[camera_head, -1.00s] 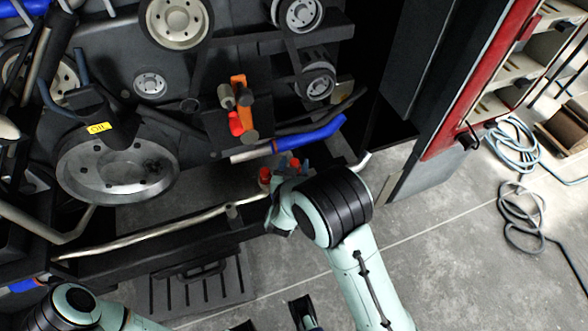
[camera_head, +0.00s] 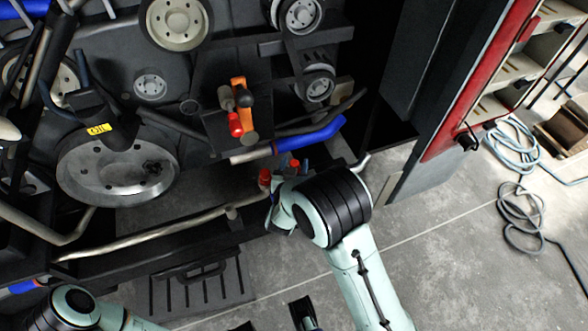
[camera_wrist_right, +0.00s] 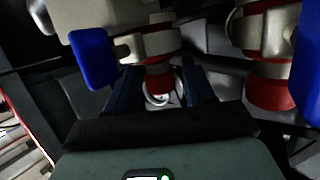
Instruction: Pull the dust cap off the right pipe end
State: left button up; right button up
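Two red dust caps sit on pipe ends, side by side, in the head view: the left cap (camera_head: 265,178) and the right cap (camera_head: 295,163). My right gripper (camera_head: 287,178) is at them, its fingers mostly hidden by my wrist. In the right wrist view the fingers of this gripper (camera_wrist_right: 166,88) stand apart on either side of the right cap (camera_wrist_right: 158,78), with no clear grip on it. The left cap (camera_wrist_right: 270,92) is at the right there. My left gripper (camera_head: 274,317) shows two separated dark fingertips at the bottom edge of the head view.
A blue valve handle (camera_wrist_right: 91,58) stands close beside the fingers in the right wrist view. A blue hose (camera_head: 310,135) and pulleys (camera_head: 180,18) lie behind the caps. A long pale pipe (camera_head: 150,236) runs left. Floor at right is clear up to coiled hoses (camera_head: 515,145).

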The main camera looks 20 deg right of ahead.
aim_at(294, 164)
grip_shut()
jog(key=shift+r+p, duration=1.8)
jog(key=shift+r, duration=0.25)
